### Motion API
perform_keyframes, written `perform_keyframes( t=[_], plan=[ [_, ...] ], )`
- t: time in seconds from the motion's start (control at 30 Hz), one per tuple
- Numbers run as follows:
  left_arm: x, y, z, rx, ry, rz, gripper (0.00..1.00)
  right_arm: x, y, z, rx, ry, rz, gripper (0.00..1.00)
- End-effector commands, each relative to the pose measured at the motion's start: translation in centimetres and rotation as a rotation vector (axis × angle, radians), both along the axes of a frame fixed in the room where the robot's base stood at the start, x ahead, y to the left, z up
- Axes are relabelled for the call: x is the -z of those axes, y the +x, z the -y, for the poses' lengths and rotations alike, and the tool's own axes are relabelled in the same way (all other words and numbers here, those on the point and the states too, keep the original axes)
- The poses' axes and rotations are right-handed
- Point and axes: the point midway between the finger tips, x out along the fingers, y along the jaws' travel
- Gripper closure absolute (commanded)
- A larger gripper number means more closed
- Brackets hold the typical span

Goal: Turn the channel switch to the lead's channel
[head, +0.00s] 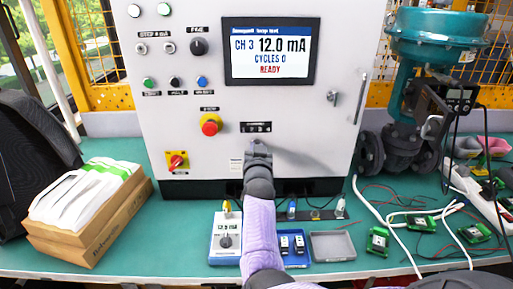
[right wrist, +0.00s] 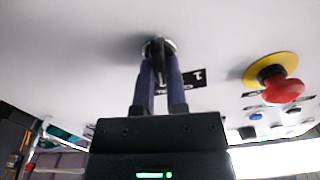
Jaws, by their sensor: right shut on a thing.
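The white control cabinet (head: 285,108) stands at the back of the bench. Its screen (head: 268,52) reads CH 3, 12.0 mA, CYCLES 0, READY. A black number label (head: 258,127) sits on the panel just above my right gripper (head: 258,150), which reaches the panel front. In the right wrist view its two fingers (right wrist: 160,65) are shut on the round channel switch (right wrist: 160,44), beside the label (right wrist: 186,79). The switch's pointing direction is hidden. A yellow lead plug (head: 226,207) stands above a white 12.0 mA box (head: 224,238). My left gripper is not in view.
A red emergency button (head: 210,125) and a red-yellow rotary switch (head: 176,160) are left of the gripper. A cardboard box (head: 85,235), grey tray (head: 332,246), blue tray (head: 297,260), green boards (head: 378,240) and a teal valve actuator (head: 437,40) crowd the bench.

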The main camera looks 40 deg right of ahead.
Motion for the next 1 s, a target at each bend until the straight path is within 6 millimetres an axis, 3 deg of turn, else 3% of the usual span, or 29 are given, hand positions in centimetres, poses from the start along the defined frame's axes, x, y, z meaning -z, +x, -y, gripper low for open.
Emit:
perform_keyframes(
  t=[0.77,0.8,0.93,1.0],
  plan=[
    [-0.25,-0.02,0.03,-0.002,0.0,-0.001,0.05,0.05,-0.03,0.03,0.0,0.068,0.056,1.0],
    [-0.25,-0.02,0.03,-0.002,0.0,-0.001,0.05,0.05,-0.03,0.03,0.0,0.068,0.056,0.78],
    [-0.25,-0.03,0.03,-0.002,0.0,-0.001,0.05,0.04,-0.03,0.03,0.0,0.067,0.057,0.5],
    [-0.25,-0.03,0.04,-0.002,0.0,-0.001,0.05,0.04,-0.03,0.03,0.0,0.067,0.057,0.49]
  ],
)
